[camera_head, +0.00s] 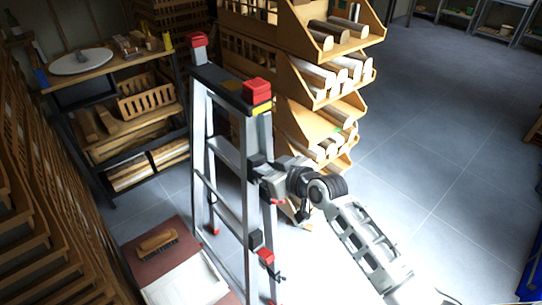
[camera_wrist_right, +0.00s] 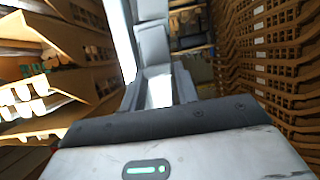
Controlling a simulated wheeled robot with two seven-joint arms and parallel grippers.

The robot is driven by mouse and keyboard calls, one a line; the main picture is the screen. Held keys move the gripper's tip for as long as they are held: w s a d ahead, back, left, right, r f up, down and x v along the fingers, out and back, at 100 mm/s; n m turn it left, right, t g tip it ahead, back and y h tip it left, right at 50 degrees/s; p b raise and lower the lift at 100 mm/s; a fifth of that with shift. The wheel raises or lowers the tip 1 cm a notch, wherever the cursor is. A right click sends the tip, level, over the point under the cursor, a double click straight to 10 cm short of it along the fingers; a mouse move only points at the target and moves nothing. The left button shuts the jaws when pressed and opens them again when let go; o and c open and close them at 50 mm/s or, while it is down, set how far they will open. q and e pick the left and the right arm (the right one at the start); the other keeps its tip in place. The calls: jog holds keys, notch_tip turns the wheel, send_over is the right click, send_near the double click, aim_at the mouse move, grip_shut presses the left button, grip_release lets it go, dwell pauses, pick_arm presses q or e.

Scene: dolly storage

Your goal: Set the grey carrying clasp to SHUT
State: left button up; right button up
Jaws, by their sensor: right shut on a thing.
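A folding step ladder (camera_head: 246,195) with red end caps stands upright in the head view. My right gripper (camera_head: 264,172) is at its right side rail, at mid height, by a dark grey block on the rail. It is shut on what looks like the grey carrying clasp there, which my gripper mostly hides. In the right wrist view my gripper (camera_wrist_right: 158,92) reaches away from the camera to grey parts of the ladder (camera_wrist_right: 153,45). I cannot make out the clasp's setting. My left gripper is not in view.
A wooden rack (camera_head: 297,75) with rolls stands close behind the ladder. A shelf unit (camera_head: 125,140) with crates is at the left. A brush (camera_head: 157,242) lies on a brown surface at the lower left. The grey floor (camera_head: 430,150) at the right is clear.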

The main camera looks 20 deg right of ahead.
jog(key=shift+w+a+r+g+h+b, duration=0.1)
jog(key=shift+w+r+g+h+b, duration=0.05)
jog(key=shift+w+g+h+b, duration=0.2)
jog(key=shift+s, duration=0.1)
jog(key=o, duration=1)
jog(key=shift+s, duration=0.1)
jog(key=v, duration=1.5)
jog(key=shift+s+d+r+b, duration=0.25)
jog(key=shift+b, duration=0.05)
